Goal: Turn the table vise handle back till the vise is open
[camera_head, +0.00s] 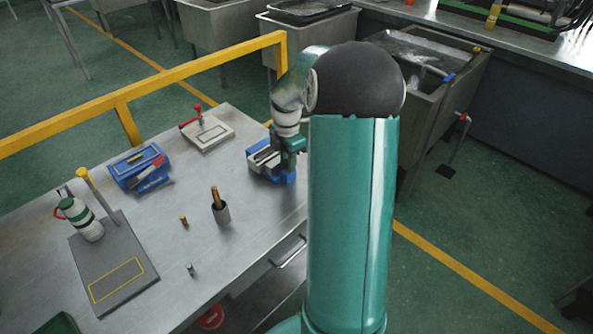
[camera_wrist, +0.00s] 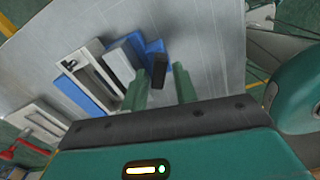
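The table vise (camera_head: 266,158), blue with pale grey jaws, sits near the far right edge of the metal table. In the wrist view, the vise (camera_wrist: 88,92) lies left of and beyond the fingers, and its dark handle (camera_wrist: 160,72) shows between the two fingertips. My gripper (camera_wrist: 160,82) is open, with one green finger on each side of the handle and a visible gap on both sides. In the head view, my gripper (camera_head: 293,149) is at the vise's right end, partly hiding it.
A white plate with a red clamp (camera_head: 208,131) and a blue box (camera_head: 140,168) stand left of the vise. A yellow rail (camera_head: 190,75) runs behind the table.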

